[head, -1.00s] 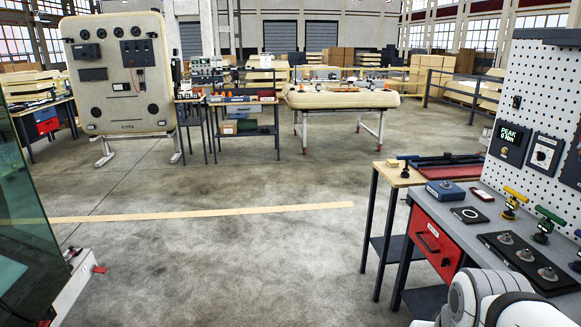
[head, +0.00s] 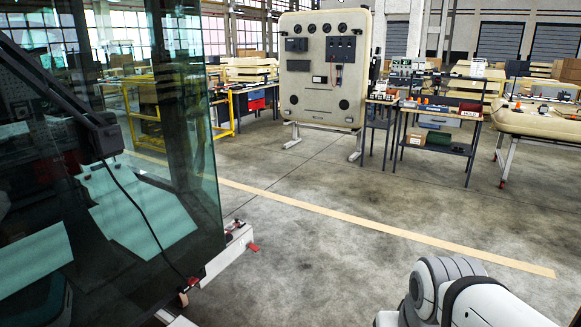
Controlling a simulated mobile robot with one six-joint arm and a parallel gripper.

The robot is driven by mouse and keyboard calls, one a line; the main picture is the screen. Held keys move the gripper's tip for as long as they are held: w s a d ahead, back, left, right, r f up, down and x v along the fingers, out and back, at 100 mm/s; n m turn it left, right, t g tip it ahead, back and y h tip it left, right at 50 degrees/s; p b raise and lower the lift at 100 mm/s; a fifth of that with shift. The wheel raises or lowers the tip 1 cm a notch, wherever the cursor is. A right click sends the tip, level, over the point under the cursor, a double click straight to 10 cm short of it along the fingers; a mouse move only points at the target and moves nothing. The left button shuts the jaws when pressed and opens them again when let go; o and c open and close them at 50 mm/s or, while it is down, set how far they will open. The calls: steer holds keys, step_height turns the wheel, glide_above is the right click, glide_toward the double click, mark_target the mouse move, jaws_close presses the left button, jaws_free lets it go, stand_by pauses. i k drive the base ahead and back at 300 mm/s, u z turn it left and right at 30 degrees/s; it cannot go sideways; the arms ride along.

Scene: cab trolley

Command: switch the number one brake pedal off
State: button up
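No brake pedal that I can make out is in the head view. My gripper is not in view; only a white and grey part of my own arm shows at the bottom right. A large tinted glass panel (head: 165,120) fills the left side, with a black wiper-like arm and cable in front of it. A white base with a small red lever (head: 253,247) sticks out at the glass panel's lower right. What lies behind the glass is dark and hard to tell.
A beige panel with dials (head: 322,80) stands at the back on white legs. Beside it is a small workbench (head: 440,145) with shelves. A padded beige table (head: 540,122) is at the right. A tan floor stripe (head: 390,228) crosses open concrete floor.

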mark_target(253, 247)
steer(key=u, duration=0.4)
steer(key=i, duration=3.3)
steer(key=z, duration=0.05)
